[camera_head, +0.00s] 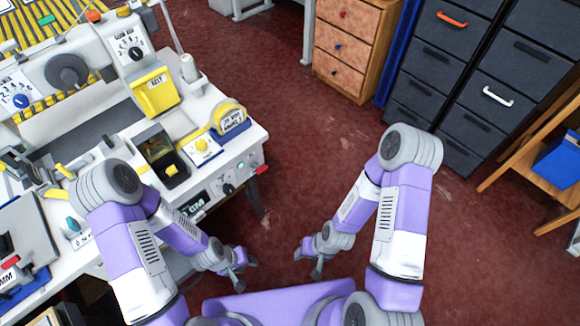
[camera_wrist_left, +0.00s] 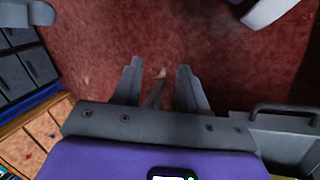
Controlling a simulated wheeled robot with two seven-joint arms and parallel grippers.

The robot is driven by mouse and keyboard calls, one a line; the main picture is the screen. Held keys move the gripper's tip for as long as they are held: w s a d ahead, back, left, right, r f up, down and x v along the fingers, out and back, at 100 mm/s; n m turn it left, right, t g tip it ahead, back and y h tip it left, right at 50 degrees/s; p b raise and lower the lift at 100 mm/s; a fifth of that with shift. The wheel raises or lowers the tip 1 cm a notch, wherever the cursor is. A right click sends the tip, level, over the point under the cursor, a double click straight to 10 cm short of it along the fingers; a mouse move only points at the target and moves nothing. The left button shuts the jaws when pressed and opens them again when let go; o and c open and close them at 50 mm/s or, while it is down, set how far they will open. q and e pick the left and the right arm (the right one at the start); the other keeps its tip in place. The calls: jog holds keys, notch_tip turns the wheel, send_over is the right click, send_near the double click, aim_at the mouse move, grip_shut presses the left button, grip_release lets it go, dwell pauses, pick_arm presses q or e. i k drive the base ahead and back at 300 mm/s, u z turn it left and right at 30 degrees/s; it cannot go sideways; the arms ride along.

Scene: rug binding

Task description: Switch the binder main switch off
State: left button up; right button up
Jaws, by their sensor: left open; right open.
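The binder (camera_head: 120,75) is a white machine on a bench at the left in the head view. The bench's front edge carries a black rotary knob (camera_head: 228,188) and a small red part (camera_head: 262,169). I cannot tell for certain which control is the main switch, or its position. My left gripper (camera_head: 241,270) is open and empty, below and apart from the bench front. Its two fingers also show spread over the red floor in the left wrist view (camera_wrist_left: 160,82). My right gripper (camera_head: 308,268) is open and empty over the floor, farther right.
A wooden drawer unit (camera_head: 345,45) and dark cabinets (camera_head: 435,85) stand at the back. The red floor (camera_head: 300,150) between is clear.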

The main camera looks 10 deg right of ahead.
aim_at(260, 169)
jog(key=k, duration=0.65)
jog(key=z, duration=0.55)
jog(key=i, duration=1.25)
jog(key=u, duration=0.55)
